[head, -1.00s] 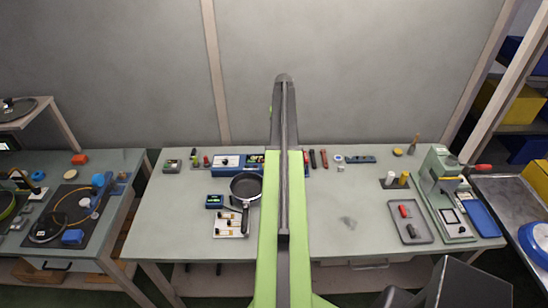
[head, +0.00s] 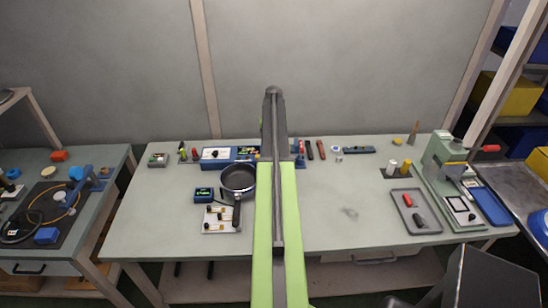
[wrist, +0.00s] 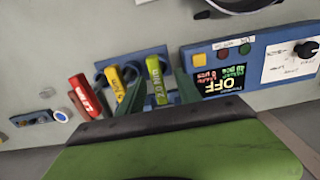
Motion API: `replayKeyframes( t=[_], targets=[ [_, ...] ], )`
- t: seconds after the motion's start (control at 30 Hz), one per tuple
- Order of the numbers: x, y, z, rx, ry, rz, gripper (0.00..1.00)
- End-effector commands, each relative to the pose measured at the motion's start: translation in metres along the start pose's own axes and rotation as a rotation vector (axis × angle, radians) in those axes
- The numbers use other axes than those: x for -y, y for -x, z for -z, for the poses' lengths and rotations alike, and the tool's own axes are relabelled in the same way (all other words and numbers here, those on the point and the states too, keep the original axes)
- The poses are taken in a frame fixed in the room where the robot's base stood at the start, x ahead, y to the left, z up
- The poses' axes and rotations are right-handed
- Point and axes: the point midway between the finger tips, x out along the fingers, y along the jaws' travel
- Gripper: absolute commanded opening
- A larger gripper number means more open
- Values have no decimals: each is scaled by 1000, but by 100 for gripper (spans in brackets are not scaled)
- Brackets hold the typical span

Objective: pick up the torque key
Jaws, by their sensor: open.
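In the wrist view, three labelled handles stand out near a blue holder (wrist: 119,68): a green torque key (wrist: 156,80) marked 2.0 N, a yellow torque key (wrist: 115,84), and a red handle (wrist: 85,95) to their left. My gripper (wrist: 158,97) is open. Its two dark green fingers reach toward the holder, one on each side of the green key, with nothing visibly clamped. Whether they touch it I cannot tell. In the head view my own arm hides the gripper and most of the holder.
A blue control box (wrist: 250,60) with a lit display is close on the right in the wrist view. A pan (head: 238,178) sits left of my arm in the head view. A grey tray (head: 416,211) and a green press (head: 447,170) are at right. The table between arm and tray is mostly clear.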

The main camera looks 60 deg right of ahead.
Motion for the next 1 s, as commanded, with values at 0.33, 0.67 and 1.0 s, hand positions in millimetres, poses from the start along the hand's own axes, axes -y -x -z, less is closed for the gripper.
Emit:
replayKeyframes(
  t=[0.33, 0.67, 1.0],
  targets=[
    [-2, -50, 1, 0, 0, 0, 41],
    [-1, -46, 1, 0, 1, 0, 21],
    [0, -46, 1, 0, 2, 0, 0]
  ],
)
